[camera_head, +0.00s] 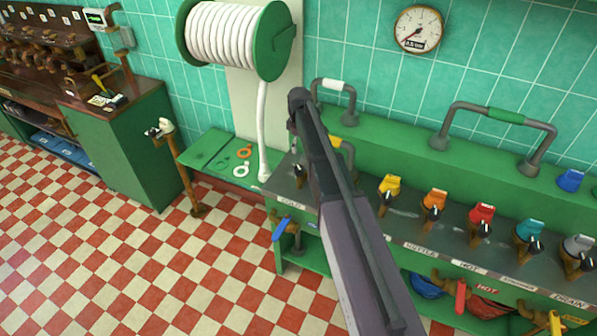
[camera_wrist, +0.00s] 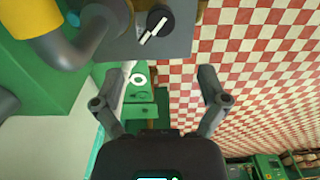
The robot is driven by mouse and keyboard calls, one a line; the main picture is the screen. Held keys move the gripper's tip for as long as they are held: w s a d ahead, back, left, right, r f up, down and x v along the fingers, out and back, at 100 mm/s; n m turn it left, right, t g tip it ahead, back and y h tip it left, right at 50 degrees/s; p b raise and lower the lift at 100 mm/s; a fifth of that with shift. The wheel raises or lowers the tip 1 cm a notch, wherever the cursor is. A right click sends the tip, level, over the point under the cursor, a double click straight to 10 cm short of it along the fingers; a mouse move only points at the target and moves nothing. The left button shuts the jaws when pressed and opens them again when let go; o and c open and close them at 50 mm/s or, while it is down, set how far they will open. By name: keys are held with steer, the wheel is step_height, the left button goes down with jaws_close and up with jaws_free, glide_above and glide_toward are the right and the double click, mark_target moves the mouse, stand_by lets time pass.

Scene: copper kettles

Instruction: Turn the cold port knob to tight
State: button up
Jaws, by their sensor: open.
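The cold port knob (camera_head: 299,171) is black and sits at the left end of the grey panel, above the COLD label (camera_head: 290,200). In the wrist view it shows at the top (camera_wrist: 158,20) as a black round knob with a slanted white line. Any tight mark is not legible. My gripper (camera_wrist: 157,78) is open and empty, its two fingers spread apart, with the knob beyond them and not touched. In the head view my arm runs over the panel, and its fingers cannot be made out.
More coloured knobs, such as the yellow one (camera_head: 389,186), line the panel to the right. A green table (camera_head: 205,150) with rings stands to the left. A hose reel (camera_head: 272,42) hangs above.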

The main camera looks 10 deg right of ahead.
mark_target(299, 167)
steer(key=shift+f+b, duration=5.55)
steer(key=shift+f, duration=0.3)
